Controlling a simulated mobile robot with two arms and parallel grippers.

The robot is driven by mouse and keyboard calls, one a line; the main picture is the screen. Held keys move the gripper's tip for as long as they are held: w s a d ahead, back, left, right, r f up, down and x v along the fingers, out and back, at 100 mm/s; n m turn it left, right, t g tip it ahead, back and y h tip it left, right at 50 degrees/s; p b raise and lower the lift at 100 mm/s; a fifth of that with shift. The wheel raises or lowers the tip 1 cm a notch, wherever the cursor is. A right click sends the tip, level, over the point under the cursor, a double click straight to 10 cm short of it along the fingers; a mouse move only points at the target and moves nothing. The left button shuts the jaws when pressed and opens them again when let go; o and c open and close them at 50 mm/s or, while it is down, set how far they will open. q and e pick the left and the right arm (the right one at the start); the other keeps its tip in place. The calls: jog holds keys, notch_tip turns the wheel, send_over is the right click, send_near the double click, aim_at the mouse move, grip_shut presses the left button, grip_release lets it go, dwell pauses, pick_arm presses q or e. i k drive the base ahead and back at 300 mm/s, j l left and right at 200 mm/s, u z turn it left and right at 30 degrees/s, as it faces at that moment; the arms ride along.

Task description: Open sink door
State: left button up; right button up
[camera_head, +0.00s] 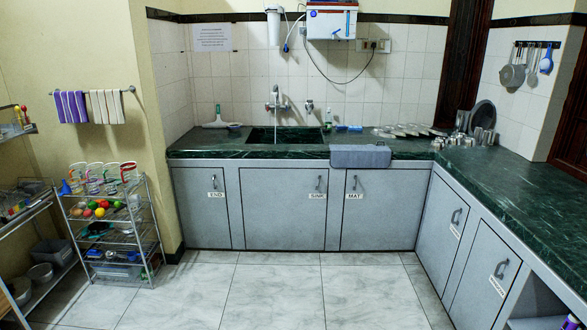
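The sink door (283,210) is a grey cabinet door under the sink basin (287,135). It is shut and flush with the cabinet front. A label reading "SINK" (317,196) is near its upper right, just below a small metal handle (318,182). Neither of my grippers is in view.
A door labelled "END" (204,208) is to the left and one labelled "MAT" (384,210) to the right; both are shut. A wire rack (148,232) with goods stands at the left. A grey cloth (360,156) hangs over the green counter edge. The tiled floor (270,290) in front is clear.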

aim_at(284, 209)
jog(key=i, duration=2.25)
